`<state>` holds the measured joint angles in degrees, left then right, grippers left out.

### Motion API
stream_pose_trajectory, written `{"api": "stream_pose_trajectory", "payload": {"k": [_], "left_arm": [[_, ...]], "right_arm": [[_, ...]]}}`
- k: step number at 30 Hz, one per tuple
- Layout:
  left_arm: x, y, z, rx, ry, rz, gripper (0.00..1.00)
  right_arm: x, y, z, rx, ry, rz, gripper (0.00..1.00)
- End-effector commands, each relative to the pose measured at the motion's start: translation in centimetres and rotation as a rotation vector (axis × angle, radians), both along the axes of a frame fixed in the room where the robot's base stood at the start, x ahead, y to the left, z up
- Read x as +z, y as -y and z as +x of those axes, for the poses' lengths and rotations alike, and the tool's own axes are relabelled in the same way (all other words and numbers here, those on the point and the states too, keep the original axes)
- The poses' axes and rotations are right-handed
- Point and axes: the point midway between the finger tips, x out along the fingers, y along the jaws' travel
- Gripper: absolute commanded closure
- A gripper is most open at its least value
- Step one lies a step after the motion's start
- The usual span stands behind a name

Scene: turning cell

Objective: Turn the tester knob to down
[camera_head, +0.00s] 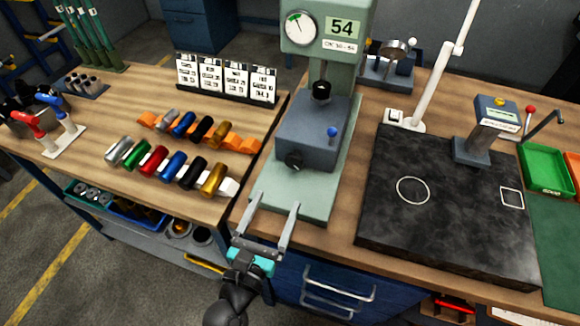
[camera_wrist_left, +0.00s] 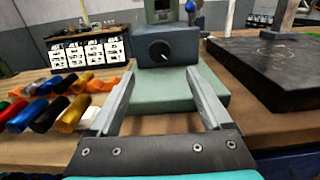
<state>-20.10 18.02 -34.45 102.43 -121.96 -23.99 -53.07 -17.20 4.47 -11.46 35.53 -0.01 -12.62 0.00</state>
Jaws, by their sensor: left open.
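The tester is a green press-like machine (camera_head: 330,190) with a round dial and a display reading 54. A black knob (camera_head: 294,160) sits on the front of its dark grey block. My right gripper is not in view.
A blue-tipped lever (camera_head: 332,132) stands on the block right of the knob. A black stone plate (camera_head: 450,205) lies to the right. Coloured cylinders (camera_head: 165,165) sit in rows to the left. The tester's green base (camera_head: 300,200) is clear in front.

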Motion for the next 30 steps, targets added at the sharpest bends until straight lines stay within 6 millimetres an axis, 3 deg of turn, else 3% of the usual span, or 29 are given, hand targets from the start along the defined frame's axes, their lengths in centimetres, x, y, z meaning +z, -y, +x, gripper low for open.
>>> {"api": "stream_pose_trajectory", "payload": {"k": [6,15,28,30], "left_arm": [[0.2,1.4,4.5,0.003,0.002,-0.004,0.18],[0.0,2.8,8.6,0.002,0.000,-0.003,0.18],[0.0,3.0,9.5,0.001,-0.001,-0.002,0.18],[0.0,3.0,9.5,0.001,-0.001,-0.002,0.23]], "right_arm": [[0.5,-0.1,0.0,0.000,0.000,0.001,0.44],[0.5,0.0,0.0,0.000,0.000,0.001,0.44],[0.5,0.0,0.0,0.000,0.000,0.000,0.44],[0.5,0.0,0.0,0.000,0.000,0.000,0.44]]}}
